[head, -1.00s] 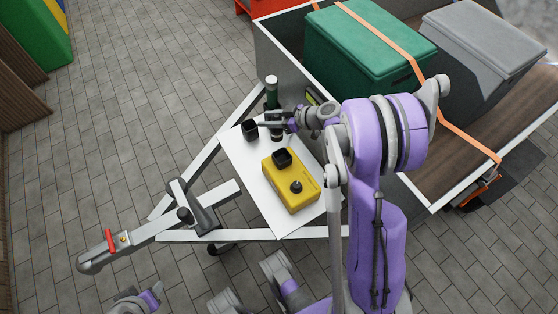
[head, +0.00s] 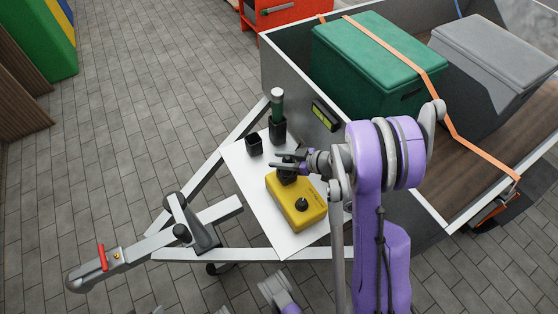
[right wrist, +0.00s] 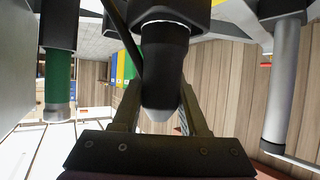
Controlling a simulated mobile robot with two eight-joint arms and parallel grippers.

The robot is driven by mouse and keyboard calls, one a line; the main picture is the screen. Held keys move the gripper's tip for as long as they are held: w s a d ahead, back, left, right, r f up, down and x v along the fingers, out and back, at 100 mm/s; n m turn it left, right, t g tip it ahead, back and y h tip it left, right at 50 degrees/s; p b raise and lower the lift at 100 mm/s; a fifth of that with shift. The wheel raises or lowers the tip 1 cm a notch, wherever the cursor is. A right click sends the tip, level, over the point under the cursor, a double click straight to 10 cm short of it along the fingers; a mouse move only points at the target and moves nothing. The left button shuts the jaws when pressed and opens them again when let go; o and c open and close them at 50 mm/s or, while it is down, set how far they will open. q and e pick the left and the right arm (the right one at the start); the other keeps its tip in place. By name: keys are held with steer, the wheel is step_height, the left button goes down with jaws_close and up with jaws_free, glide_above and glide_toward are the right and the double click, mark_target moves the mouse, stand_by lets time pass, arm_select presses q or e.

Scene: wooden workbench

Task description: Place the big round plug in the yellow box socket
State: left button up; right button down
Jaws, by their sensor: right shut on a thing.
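The yellow box (head: 311,214) sits on the white board of the trailer's drawbar, with a dark round fitting (head: 302,204) on its near part. My right gripper (head: 287,163) is over the box's far end, where the black square socket is, and covers most of it. In the right wrist view, my right gripper is shut on a dark round plug (right wrist: 165,65) with a tapered grey end. Black material adjoins the plug's other end. I cannot tell whether the plug is seated in the socket.
A green cylinder (head: 277,103) stands in a black holder behind the box; an empty-looking black holder (head: 254,145) is left of it. The trailer wall (head: 291,85) rises close behind. A green crate (head: 365,62) is in the trailer bed. The board's left side is clear.

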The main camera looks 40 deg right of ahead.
steer(key=shift+f, duration=0.15)
steer(key=shift+c, duration=2.2)
jaws_free()
